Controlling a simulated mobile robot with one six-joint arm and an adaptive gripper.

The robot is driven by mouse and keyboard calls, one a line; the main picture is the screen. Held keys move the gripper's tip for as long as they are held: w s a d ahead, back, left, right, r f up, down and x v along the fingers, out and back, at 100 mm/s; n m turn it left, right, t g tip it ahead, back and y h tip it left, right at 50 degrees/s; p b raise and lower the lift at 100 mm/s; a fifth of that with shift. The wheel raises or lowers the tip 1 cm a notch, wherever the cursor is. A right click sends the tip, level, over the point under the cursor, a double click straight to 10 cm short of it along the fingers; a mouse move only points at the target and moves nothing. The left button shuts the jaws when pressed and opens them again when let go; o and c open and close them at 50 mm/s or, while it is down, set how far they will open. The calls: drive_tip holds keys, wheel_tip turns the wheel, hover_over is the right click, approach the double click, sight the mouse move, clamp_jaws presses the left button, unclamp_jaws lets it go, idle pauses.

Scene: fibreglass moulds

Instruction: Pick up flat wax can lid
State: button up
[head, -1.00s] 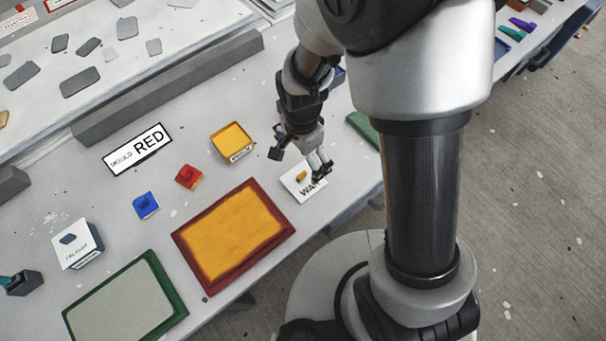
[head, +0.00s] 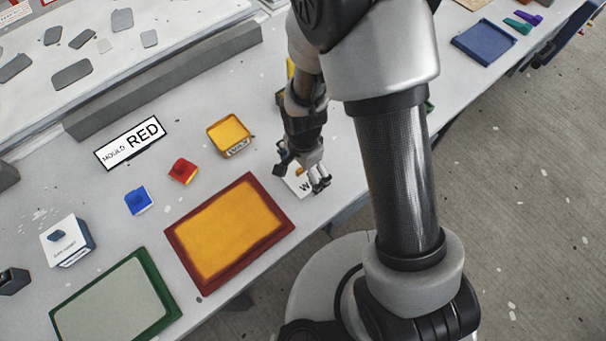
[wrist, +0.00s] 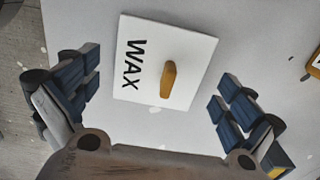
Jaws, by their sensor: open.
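The wax can lid (head: 306,188) is a flat white square marked WAX, lying on the white table near its front edge. In the wrist view the lid (wrist: 140,75) shows whole, slightly tilted in the picture, with an upright-looking tan knob (wrist: 168,79) right of the lettering. My gripper (head: 299,177) is over the lid and partly hides it in the head view. In the wrist view my gripper (wrist: 158,88) is open and empty, its dark blue finger pads on either side of the lid and knob. I cannot tell its exact height above the lid.
A square yellow-filled can (head: 230,134) stands left of my gripper. A red-rimmed mould (head: 185,253) with yellow fill lies at the lower left. Red (head: 183,171) and blue (head: 138,201) blocks lie farther left. A long grey bar (head: 165,80) runs behind.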

drive_tip(key=shift+c, duration=0.2)
drive_tip(key=shift+s, duration=0.1)
drive_tip(key=c, duration=2.1)
drive_tip(key=shift+s+f, duration=0.1)
drive_tip(key=shift+c, duration=1.1)
